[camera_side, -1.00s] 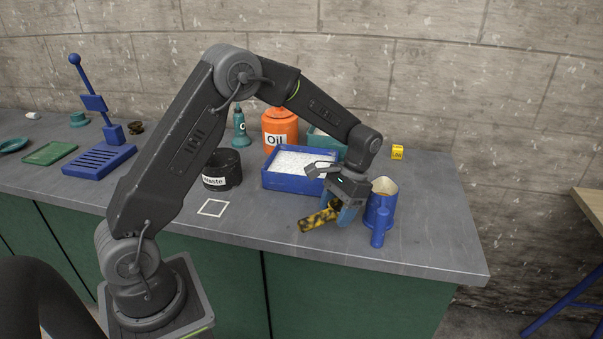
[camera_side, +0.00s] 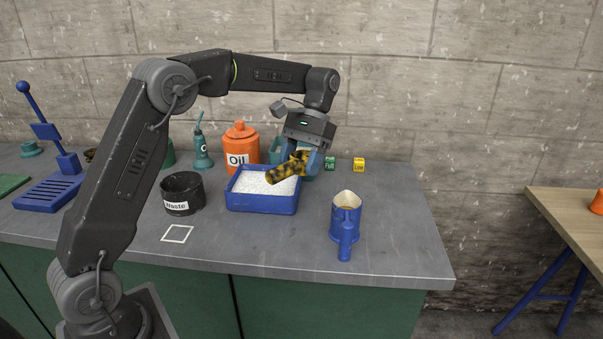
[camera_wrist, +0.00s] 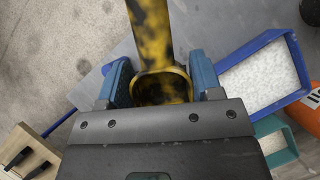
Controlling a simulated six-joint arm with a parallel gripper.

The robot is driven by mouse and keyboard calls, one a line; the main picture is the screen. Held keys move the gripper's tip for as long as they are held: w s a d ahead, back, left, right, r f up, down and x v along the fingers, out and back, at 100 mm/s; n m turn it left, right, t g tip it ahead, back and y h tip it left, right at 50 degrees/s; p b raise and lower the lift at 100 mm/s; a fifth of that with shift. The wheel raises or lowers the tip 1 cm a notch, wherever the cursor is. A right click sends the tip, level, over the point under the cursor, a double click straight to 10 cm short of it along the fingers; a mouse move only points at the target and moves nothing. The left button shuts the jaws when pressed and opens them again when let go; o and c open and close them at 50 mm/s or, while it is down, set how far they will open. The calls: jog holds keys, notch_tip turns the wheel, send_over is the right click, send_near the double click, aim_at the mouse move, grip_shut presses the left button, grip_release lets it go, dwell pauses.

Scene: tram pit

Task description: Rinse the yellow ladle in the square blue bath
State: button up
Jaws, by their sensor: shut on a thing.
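The yellow ladle (camera_side: 283,173), blotched with black, is in my gripper (camera_side: 303,163). My gripper is shut on it near the cup end (camera_wrist: 162,86), and its handle runs up out of the wrist view. The ladle is held above the bench, and in the side view it overlaps the back right part of the square blue bath (camera_side: 262,203). In the wrist view the bath (camera_wrist: 247,48) lies to the right of the ladle, not directly under it. White, foamy-looking contents fill the bath. The fingers partly hide the ladle.
A blue jug (camera_side: 346,222) stands right of the bath. A black waste pot (camera_side: 182,192) stands left, with an orange oil can (camera_side: 240,145) behind. A green block (camera_side: 329,161) and yellow block (camera_side: 359,164) sit at the back.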

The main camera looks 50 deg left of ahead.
jog(key=w+a+n+t+h, duration=0.3)
jog(key=a+n+h, duration=0.2)
jog(key=a+n, duration=0.45)
jog(key=n+t+h, duration=0.2)
jog(key=n+t, duration=0.5)
jog(key=n, duration=0.4)
send_over(266, 188)
jog(key=s+d, duration=0.2)
jog(key=d, duration=0.2)
notch_tip(266, 188, down, 4)
jog(key=shift+a+f, duration=0.15)
jog(key=shift+f, duration=6.4)
jog(key=shift+a, duration=0.15)
jog(key=shift+a, duration=0.4)
jog(key=shift+d, duration=0.1)
jog(key=shift+d, duration=0.95)
